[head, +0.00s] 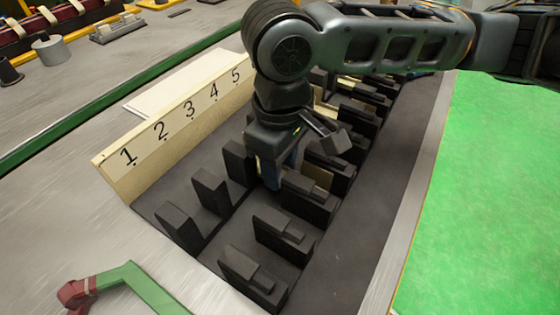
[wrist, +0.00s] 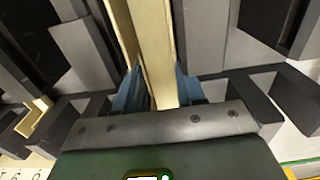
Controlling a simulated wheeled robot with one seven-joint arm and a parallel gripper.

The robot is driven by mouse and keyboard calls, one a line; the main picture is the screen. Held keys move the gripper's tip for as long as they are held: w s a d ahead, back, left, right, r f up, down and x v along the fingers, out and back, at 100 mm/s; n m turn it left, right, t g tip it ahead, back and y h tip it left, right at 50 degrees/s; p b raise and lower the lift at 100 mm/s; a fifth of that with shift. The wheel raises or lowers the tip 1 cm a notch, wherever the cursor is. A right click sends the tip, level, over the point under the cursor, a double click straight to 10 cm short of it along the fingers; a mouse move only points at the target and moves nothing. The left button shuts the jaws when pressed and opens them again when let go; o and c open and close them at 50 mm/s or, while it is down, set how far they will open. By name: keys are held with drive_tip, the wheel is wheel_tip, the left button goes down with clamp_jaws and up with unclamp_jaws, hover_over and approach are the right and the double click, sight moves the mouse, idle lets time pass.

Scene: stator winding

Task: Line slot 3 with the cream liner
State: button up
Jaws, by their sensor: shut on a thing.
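My gripper (head: 271,178) is low among the dark teeth of the stator block (head: 290,278), past the third tooth from the near end. In the wrist view, my gripper's blue fingertips (wrist: 155,88) are shut on the cream liner (wrist: 156,45). It is a long, folded strip standing between dark teeth and running away from my gripper. In the head view a cream patch (head: 318,176) shows between teeth just right of my gripper. The arm hides much of the slot, so I cannot tell how deep the liner sits.
A cream number strip (head: 175,130) marked 1 to 5 runs along the block's left side. More cream pieces (head: 326,110) show between teeth farther back. A green and red part (head: 125,285) lies at the front left. A green mat (head: 505,190) lies right of the block.

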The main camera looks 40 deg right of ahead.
drive_tip(key=shift+f, duration=0.15)
drive_tip(key=o, duration=0.9)
drive_tip(key=shift+r+p, duration=0.9)
idle(0.5)
wheel_tip(320, 180, up, 7)
drive_tip(key=p, duration=0.7)
drive_tip(key=shift+r, duration=0.15)
drive_tip(key=shift+r, duration=0.1)
